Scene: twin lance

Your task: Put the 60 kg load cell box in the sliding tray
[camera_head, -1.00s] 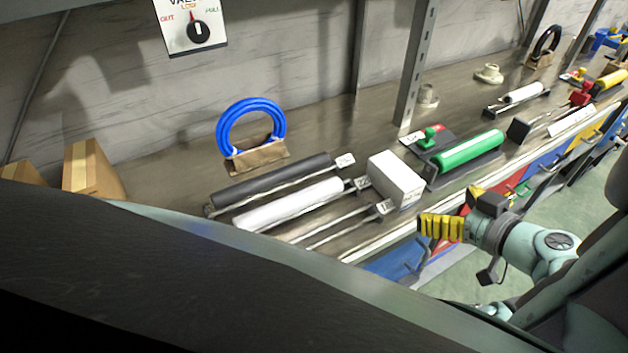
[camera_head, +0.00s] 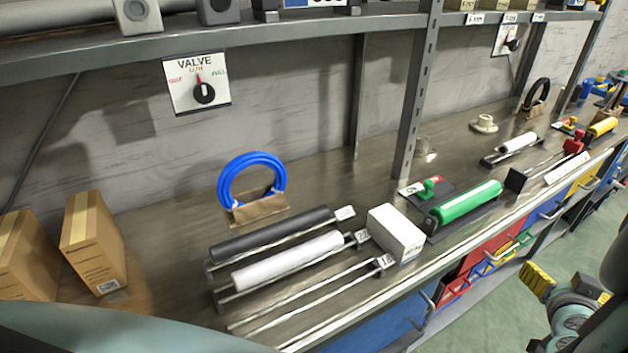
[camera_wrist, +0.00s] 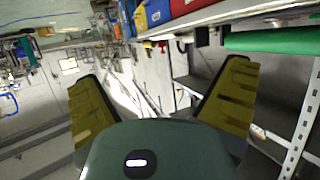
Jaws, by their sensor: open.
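A white box (camera_head: 395,233) stands on the bench beside the ends of the rails in the head view; its small print is unreadable. Two brown cardboard boxes (camera_head: 93,243) stand at the bench's left end, with print too small to read. I cannot tell which box is the 60 kg load cell box. No sliding tray can be surely identified. My gripper (camera_head: 538,283) is at the lower right in the head view, off the bench's front edge and apart from the boxes. In the wrist view my gripper (camera_wrist: 162,100) has its yellow fingers wide apart with nothing between them.
Rails with a black roll (camera_head: 270,234) and a white roll (camera_head: 290,260) lie left of the white box. A green cylinder (camera_head: 468,203) lies right of it. A blue ring (camera_head: 252,177) stands behind. A metal post (camera_head: 412,110) rises from the bench. Drawer handles jut from the front.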

